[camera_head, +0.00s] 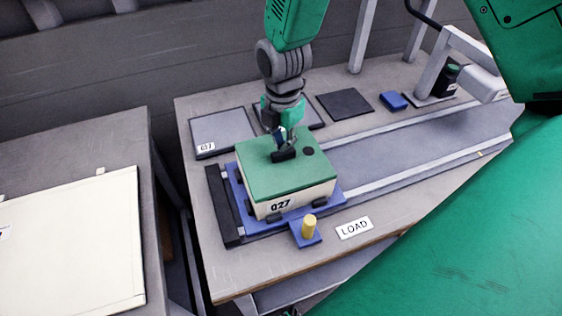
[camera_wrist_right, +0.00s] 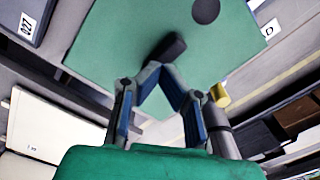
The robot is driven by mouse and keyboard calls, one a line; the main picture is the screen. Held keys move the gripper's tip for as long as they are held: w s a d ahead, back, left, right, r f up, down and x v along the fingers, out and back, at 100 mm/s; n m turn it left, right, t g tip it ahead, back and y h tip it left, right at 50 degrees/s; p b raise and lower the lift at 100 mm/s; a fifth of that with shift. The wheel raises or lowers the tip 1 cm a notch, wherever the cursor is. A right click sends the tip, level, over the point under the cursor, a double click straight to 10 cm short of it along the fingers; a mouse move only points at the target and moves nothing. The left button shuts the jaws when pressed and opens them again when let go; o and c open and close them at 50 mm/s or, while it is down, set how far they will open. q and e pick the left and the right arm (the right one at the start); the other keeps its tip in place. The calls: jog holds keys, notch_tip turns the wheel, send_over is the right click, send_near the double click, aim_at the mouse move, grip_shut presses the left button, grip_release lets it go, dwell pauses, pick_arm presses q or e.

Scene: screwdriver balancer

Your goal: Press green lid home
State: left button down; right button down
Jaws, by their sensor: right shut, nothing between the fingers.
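The green lid (camera_head: 263,175) lies on top of a cream box (camera_head: 310,196) marked 027. It covers the box top, but I cannot tell whether it is fully seated. The lid has a black bar handle (camera_head: 284,155) and a dark round spot (camera_head: 309,151). My right gripper (camera_head: 283,146) is above the lid at the handle, its fingers shut with nothing between them. In the right wrist view the fingertips (camera_wrist_right: 160,68) meet right by the black handle (camera_wrist_right: 171,46); I cannot tell whether they touch it. The left gripper is not in view.
The box sits on a blue carrier (camera_head: 337,193) at the near end of a rail track (camera_head: 420,145). A yellow peg (camera_head: 309,223) stands at the carrier's front, near a LOAD label (camera_head: 355,228). Grey and dark pads (camera_head: 345,104) and a blue block (camera_head: 393,101) lie behind.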

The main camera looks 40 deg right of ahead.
jog(key=shift+d+f, duration=0.4)
jog(key=shift+d, duration=0.2)
jog(key=shift+a+f, duration=0.1)
jog(key=shift+a, duration=0.35)
jog(key=shift+a+f, duration=0.1)
jog(key=shift+a, duration=0.3)
jog(key=shift+d+f+b, duration=0.15)
jog(key=shift+d+b, duration=0.15)
jog(key=shift+d, duration=0.05)
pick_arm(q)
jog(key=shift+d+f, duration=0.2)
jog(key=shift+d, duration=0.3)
pick_arm(e)
jog(key=shift+d+f, duration=0.15)
jog(key=shift+d, duration=0.15)
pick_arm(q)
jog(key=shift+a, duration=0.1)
pick_arm(e)
jog(key=shift+a, duration=0.1)
